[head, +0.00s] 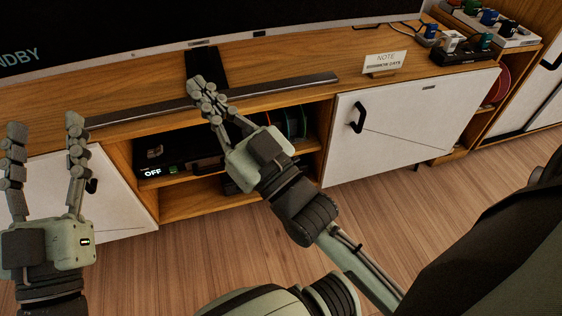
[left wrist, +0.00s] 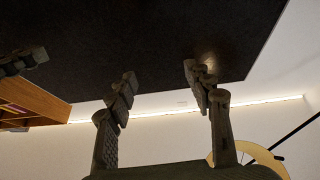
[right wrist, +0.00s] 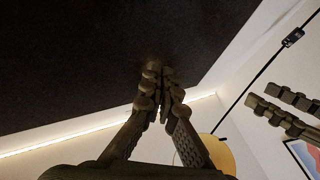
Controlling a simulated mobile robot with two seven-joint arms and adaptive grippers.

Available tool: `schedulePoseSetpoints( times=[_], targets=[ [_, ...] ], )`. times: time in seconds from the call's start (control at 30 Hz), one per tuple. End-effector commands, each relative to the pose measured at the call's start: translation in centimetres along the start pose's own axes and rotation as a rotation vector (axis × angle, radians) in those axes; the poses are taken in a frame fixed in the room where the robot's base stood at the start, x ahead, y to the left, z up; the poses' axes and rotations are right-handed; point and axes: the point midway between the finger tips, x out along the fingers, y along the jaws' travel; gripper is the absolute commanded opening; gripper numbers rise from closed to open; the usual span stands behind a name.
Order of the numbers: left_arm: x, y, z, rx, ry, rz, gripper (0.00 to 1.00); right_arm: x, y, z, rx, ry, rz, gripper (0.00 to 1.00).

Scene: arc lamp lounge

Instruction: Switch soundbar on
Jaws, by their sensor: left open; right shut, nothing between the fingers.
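The soundbar (head: 283,87) is a long thin dark bar lying on top of the wooden cabinet below the television. My right gripper (head: 203,85) is shut and empty; its fingertips are over the middle of the soundbar and hide part of it. I cannot tell whether they touch it. It also shows shut in the right wrist view (right wrist: 158,70). My left gripper (head: 46,125) is open and empty, left of the soundbar's left end. It also shows open in the left wrist view (left wrist: 160,85). No lit indicator is visible on the soundbar.
The television (head: 130,35) displays "NDBY" at its cropped left. A black box (head: 146,173) reading "OFF" sits in the open shelf. A note card (head: 384,63) stands on the cabinet (head: 310,50) at right, near a dark tray (head: 462,55) with small items. White doors (head: 410,115) flank the shelf.

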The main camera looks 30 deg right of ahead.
Motion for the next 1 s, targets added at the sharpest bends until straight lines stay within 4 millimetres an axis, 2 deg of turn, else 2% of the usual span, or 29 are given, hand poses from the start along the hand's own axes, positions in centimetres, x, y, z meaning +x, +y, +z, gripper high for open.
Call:
schedulePoseSetpoints(
  times=[0.1, 0.13, 0.2, 0.3, 0.37, 0.47, 0.57, 0.7, 0.8, 0.9, 1.0],
  targets=[
    [-0.9, 0.8, -4.2, -0.023, 0.192, 0.01, 0.52, -0.6, 0.7, -0.4, -0.019, 0.127, 0.033, 0.0],
    [-1.2, 1.0, -5.3, -0.029, 0.241, 0.012, 0.52, -0.7, 1.1, 0.0, -0.033, 0.146, 0.05, 0.0],
    [-1.8, 1.3, -7.6, -0.041, 0.331, 0.014, 0.52, -0.9, 2.9, 2.3, -0.082, 0.15, 0.105, 0.0],
    [-2.1, 1.4, -9.0, -0.047, 0.382, 0.015, 0.52, -1.3, 5.5, 6.6, -0.155, 0.087, 0.175, 0.0],
    [-2.3, 1.4, -9.4, -0.048, 0.396, 0.015, 0.52, -1.8, 7.1, 9.5, -0.196, 0.033, 0.212, 0.0],
    [-2.4, 1.4, -9.6, -0.05, 0.406, 0.015, 0.52, -3.1, 10.0, 14.8, -0.266, -0.08, 0.27, 0.0],
    [-2.4, 1.4, -9.7, -0.05, 0.407, 0.015, 0.52, -5.3, 13.2, 20.8, -0.34, -0.222, 0.327, 0.0],
    [-2.4, 1.4, -9.6, -0.05, 0.406, 0.015, 0.52, -10.6, 17.9, 29.7, -0.439, -0.458, 0.4, 0.0],
    [-2.3, 1.4, -9.6, -0.05, 0.406, 0.015, 0.52, -14.9, 20.3, 34.8, -0.49, -0.614, 0.433, 0.0],
    [-2.3, 1.4, -9.6, -0.05, 0.405, 0.015, 0.52, -17.9, 21.6, 37.8, -0.519, -0.715, 0.448, 0.0],
    [-2.3, 1.4, -9.6, -0.05, 0.405, 0.015, 0.52, -19.4, 22.1, 39.1, -0.532, -0.763, 0.453, 0.0]
  ],
)
